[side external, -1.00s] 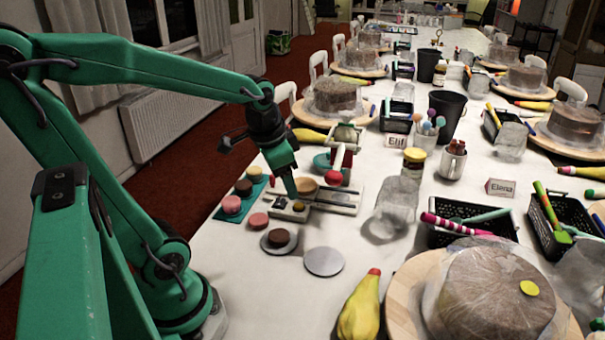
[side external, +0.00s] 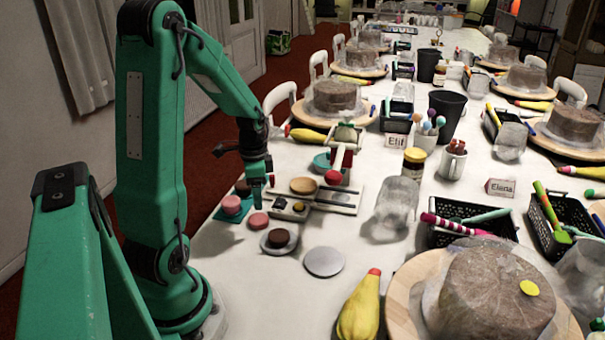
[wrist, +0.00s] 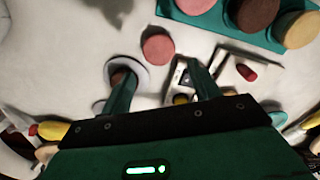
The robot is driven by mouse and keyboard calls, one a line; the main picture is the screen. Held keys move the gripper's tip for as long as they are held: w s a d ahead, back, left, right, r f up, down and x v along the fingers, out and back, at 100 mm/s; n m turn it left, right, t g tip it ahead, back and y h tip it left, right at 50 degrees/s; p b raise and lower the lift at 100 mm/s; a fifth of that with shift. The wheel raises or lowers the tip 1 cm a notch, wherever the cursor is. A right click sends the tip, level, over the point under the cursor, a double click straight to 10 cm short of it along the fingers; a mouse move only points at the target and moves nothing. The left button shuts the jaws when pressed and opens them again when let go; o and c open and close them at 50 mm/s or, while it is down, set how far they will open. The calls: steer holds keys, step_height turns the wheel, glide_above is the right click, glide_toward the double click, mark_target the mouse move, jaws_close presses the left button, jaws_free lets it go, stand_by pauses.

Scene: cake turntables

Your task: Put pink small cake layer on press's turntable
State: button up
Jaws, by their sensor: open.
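A small pink cake layer (side external: 258,220) lies on the white table; the wrist view shows it as a pink disc (wrist: 158,47) just beyond the gap between my fingers. My gripper (side external: 257,196) hangs above and slightly behind it. Its two fingers are apart and empty in the wrist view (wrist: 160,72). The press (side external: 333,198) stands right of my gripper, with a white base, a red knob and a tan round disc (side external: 304,186) on it. I cannot tell for certain which disc is its turntable.
A brown layer (side external: 279,237) sits on a grey disc, beside a bare grey disc (side external: 324,261).

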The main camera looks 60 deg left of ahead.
mark_target(259, 218)
steer(key=shift+f, duration=1.3)
steer(key=shift+f, duration=0.1)
steer(key=shift+f, duration=2.5)
steer(key=shift+c, duration=0.2)
steer(key=c, duration=0.7)
steer(key=shift+r, duration=0.15)
steer(key=shift+c, duration=0.2)
steer(key=shift+r, duration=0.8)
steer(key=r, duration=0.1)
steer(key=d+r, duration=0.1)
steer(key=shift+r, duration=0.4)
steer(key=w+d+r, duration=0.1)
steer(key=d+r, duration=0.5)
steer(key=d, duration=0.4)
steer(key=shift+w+d+r, duration=0.15)
steer(key=shift+w+d, duration=0.2)
steer(key=shift+w, duration=0.05)
